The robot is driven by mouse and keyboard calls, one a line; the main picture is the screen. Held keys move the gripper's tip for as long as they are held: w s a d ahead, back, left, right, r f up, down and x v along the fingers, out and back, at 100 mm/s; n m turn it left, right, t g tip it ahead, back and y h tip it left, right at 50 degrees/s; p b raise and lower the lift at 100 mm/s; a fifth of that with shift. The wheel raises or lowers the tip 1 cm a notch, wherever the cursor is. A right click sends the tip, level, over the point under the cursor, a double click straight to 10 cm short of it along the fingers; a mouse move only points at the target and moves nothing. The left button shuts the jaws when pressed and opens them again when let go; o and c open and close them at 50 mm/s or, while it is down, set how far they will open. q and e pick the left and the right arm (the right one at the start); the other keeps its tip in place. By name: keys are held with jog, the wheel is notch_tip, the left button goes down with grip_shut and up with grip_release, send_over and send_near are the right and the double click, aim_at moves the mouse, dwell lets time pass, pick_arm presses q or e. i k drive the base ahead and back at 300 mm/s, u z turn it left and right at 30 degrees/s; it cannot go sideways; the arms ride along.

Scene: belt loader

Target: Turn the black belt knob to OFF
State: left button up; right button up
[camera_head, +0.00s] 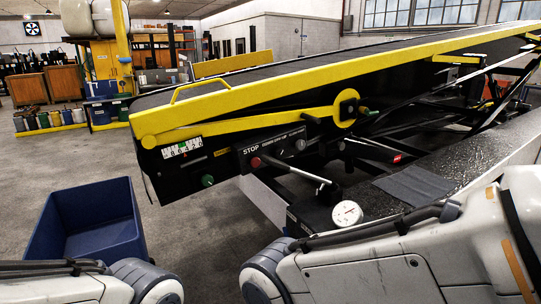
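A black control panel (272,151) marked STOP is on the near side of the belt loader (210,120), below its yellow rail. A red button (256,162) sits near the panel's left end. A small dark round control, possibly the belt knob (300,144), sits toward the panel's right end. Its pointer and the panel's small lettering are too small to read. My two arms show only as white links along the bottom edge, apart from the panel. Neither gripper is in view.
An empty-looking blue bin (120,250) stands at lower left. Grey floor is open beyond it.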

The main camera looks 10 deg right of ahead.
aim_at(279, 153)
jog(key=z, duration=0.05)
jog(key=i, duration=1.1)
jog(key=z, duration=0.5)
